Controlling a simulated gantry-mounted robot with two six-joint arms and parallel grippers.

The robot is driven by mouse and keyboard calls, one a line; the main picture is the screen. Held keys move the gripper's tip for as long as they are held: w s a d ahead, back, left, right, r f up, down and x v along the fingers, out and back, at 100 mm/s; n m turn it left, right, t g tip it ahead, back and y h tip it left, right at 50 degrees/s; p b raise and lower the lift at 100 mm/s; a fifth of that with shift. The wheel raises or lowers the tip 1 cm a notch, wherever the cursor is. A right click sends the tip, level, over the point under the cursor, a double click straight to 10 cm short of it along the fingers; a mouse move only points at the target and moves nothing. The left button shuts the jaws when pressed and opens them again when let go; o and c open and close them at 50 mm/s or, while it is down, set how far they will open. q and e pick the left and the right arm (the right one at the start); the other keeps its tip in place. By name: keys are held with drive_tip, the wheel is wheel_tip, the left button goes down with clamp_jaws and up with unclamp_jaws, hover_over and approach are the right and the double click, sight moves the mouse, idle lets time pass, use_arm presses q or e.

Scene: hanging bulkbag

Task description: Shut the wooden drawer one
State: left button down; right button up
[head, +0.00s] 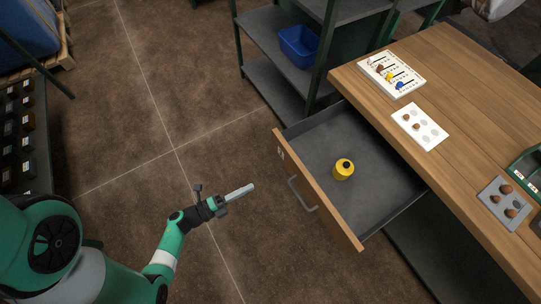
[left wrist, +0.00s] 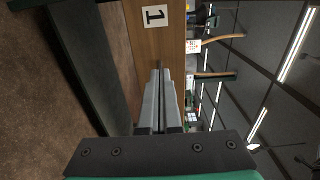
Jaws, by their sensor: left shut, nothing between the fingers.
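The wooden drawer one (head: 316,190) stands pulled far out from the wooden table in the head view. Its grey tray is exposed and a yellow round container (head: 344,169) sits inside. A grey bar handle (head: 302,195) is on its wooden front. In the left wrist view the drawer front (left wrist: 157,46) with its "1" label is straight ahead of the fingers. My left gripper (head: 252,187) is shut and empty, in front of the drawer face and left of the handle, apart from it in the head view. My right gripper is not in view.
The wooden table (head: 450,100) holds a white tray of small items (head: 392,75), a white card (head: 420,126) and a grey tray (head: 508,200). A grey shelf with a blue bin (head: 299,46) stands behind the drawer. The floor left of the drawer is clear.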

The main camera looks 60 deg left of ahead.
use_arm(q)
drive_tip(key=a, duration=0.2)
drive_tip(key=b, duration=0.4)
approach(287, 161)
drive_tip(key=w, duration=0.6)
drive_tip(key=shift+d+r, duration=0.1)
drive_tip(key=shift+d, duration=0.15)
drive_tip(key=shift+w+r, duration=0.1)
drive_tip(key=shift+w, duration=0.35)
